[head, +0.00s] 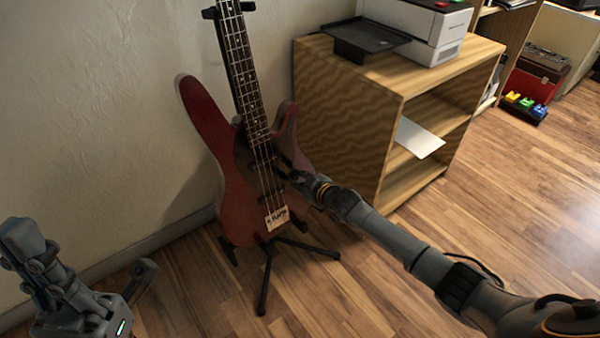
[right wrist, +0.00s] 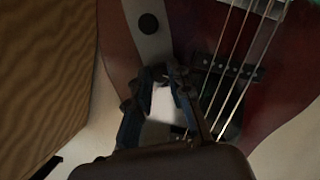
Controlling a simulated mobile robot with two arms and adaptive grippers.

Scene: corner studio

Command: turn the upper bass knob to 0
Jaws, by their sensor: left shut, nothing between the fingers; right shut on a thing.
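The red electric bass (head: 237,208) stands upright on a black stand against the wall. In the right wrist view its body (right wrist: 285,85) shows with strings and a light metal control plate (right wrist: 150,45). One dark round knob (right wrist: 148,22) on that plate is in plain view, clear of the fingers. My right gripper (head: 288,172) reaches the bass's right side; in the wrist view its fingertips (right wrist: 166,74) are shut on a knob at the plate, mostly hidden by the fingers. No dial marks are readable. My left gripper (head: 22,236) is shut and empty, low at the left, away from the bass.
A wooden shelf unit (head: 340,100) stands close right of the bass, with a white printer (head: 425,30) on top; its side (right wrist: 40,80) fills the wrist view's left. The stand's legs (head: 267,275) spread on the floor. The wooden floor (head: 500,235) at right is open.

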